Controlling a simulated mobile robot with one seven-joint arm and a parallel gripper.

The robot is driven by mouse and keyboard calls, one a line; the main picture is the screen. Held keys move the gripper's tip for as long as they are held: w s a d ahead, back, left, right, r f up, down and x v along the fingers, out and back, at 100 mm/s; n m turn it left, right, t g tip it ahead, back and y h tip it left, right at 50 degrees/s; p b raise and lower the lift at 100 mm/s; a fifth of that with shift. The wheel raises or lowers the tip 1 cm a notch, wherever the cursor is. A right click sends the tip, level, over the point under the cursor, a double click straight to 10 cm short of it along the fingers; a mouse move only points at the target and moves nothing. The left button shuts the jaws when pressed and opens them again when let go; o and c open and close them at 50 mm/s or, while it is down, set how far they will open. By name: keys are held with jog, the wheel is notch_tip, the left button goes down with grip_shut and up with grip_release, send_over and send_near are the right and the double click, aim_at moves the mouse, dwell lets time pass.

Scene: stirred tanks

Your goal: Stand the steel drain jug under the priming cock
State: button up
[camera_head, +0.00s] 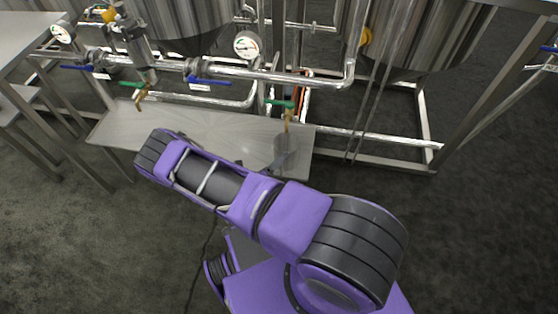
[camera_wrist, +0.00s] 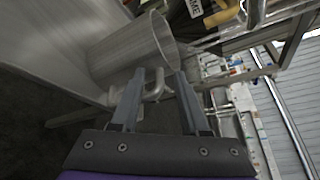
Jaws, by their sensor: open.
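The steel drain jug (camera_head: 285,153) stands on the right part of a low steel bench, and it also shows in the wrist view (camera_wrist: 128,48). A brass cock with a green lever (camera_head: 287,115) hangs just above the jug's mouth in the head view. In the wrist view a brass piece (camera_wrist: 222,16) lies beyond the mouth, by a partly cut-off label (camera_wrist: 194,8) ending in "ME". My gripper (camera_wrist: 161,80) is open, with the jug's handle (camera_wrist: 156,86) between its fingers. In the head view my arm hides most of the gripper.
A second brass cock with a green lever (camera_head: 142,94) hangs over the left of the bench (camera_head: 215,125). Pipes with blue levers (camera_head: 208,81) and gauges (camera_head: 246,43) run behind, under the steel tanks (camera_head: 420,35). A taller table (camera_head: 25,38) stands at left. The bench middle is clear.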

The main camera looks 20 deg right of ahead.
jog(key=v, duration=1.2)
jog(key=shift+p, duration=0.4)
jog(key=shift+r, duration=0.1)
